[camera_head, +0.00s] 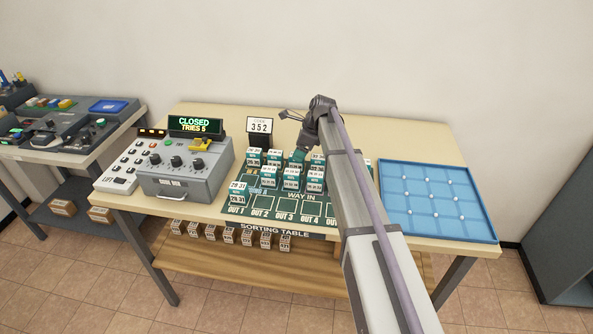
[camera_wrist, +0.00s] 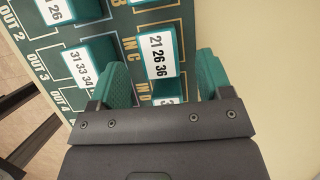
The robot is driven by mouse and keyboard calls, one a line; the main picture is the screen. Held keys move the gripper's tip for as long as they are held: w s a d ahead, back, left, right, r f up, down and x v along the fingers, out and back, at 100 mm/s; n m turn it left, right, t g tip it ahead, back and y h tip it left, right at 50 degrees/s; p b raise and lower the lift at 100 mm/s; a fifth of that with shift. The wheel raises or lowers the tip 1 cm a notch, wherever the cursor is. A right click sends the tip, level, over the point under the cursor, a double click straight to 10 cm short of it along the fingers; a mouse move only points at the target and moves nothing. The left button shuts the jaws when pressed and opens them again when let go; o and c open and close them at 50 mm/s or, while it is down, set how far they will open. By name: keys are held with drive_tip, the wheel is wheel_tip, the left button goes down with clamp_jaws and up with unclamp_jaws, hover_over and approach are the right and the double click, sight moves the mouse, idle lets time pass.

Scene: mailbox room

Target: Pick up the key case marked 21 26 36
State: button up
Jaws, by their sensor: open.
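The key case marked 21 26 36 (camera_wrist: 159,56) shows in the wrist view, a green case with a white label, beside the IN C lettering of the green board. My gripper (camera_wrist: 163,76) is open, with one green-padded finger on each side of this case in the picture. I cannot tell how far the fingers reach down beside it, and I see no clear contact. In the head view my gripper (camera_head: 298,156) is over the back part of the board, and the case's label cannot be made out there.
A case marked 31 33 34 (camera_wrist: 82,66) sits close to the left finger in the wrist view. Several other numbered cases stand on the sorting board (camera_head: 262,209). A blue tray (camera_head: 436,229) lies to the right. A grey control box (camera_head: 187,177) stands to the left.

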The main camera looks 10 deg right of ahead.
sight(292, 163)
drive_tip(key=b+x, duration=0.4)
drive_tip(key=x, duration=0.1)
drive_tip(key=shift+f+b, duration=0.25)
drive_tip(key=shift+b, duration=0.15)
drive_tip(key=shift+a+r, duration=0.1)
drive_tip(key=shift+r, duration=0.15)
drive_tip(key=c, duration=1)
drive_tip(key=shift+p, duration=0.3)
drive_tip(key=shift+c, duration=0.2)
